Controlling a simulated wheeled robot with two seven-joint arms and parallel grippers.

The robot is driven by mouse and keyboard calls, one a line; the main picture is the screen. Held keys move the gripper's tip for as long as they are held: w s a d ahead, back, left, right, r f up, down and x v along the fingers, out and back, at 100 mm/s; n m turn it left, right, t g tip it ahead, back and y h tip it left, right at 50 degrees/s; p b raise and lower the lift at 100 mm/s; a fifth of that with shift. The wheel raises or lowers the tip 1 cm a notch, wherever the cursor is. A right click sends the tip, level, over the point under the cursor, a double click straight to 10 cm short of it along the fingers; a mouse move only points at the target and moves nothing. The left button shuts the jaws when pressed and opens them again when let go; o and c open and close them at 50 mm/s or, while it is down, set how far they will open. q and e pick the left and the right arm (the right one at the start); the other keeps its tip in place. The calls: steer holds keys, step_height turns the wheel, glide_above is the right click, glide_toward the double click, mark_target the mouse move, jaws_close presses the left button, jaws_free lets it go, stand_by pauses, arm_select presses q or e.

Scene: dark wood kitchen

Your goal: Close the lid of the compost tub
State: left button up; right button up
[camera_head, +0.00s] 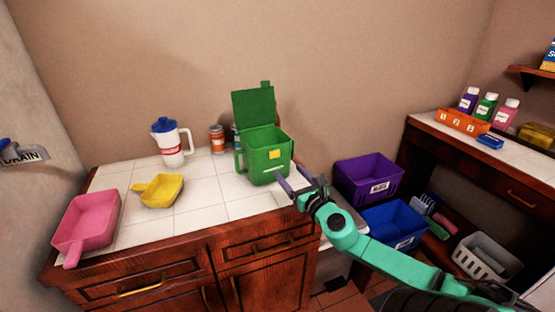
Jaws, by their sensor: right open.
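The green compost tub (262,157) stands upright on the white tiled counter in the head view. My right gripper (297,184) is in front of the tub's right side, a little lower in the picture. Its dark fingers are apart and nothing shows between them. I cannot tell how far it is from the tub. My left gripper is not in view.
On the counter, a white pitcher (172,147) stands left of the tub, with an orange-brown jar (217,139) between. A yellow scoop (162,191) and pink dustpan (87,225) lie further left. A purple bin (369,174) and blue bin (394,224) are to the right.

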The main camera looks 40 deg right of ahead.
mark_target(275, 157)
steer(key=x, duration=0.8)
steer(key=shift+f, duration=0.15)
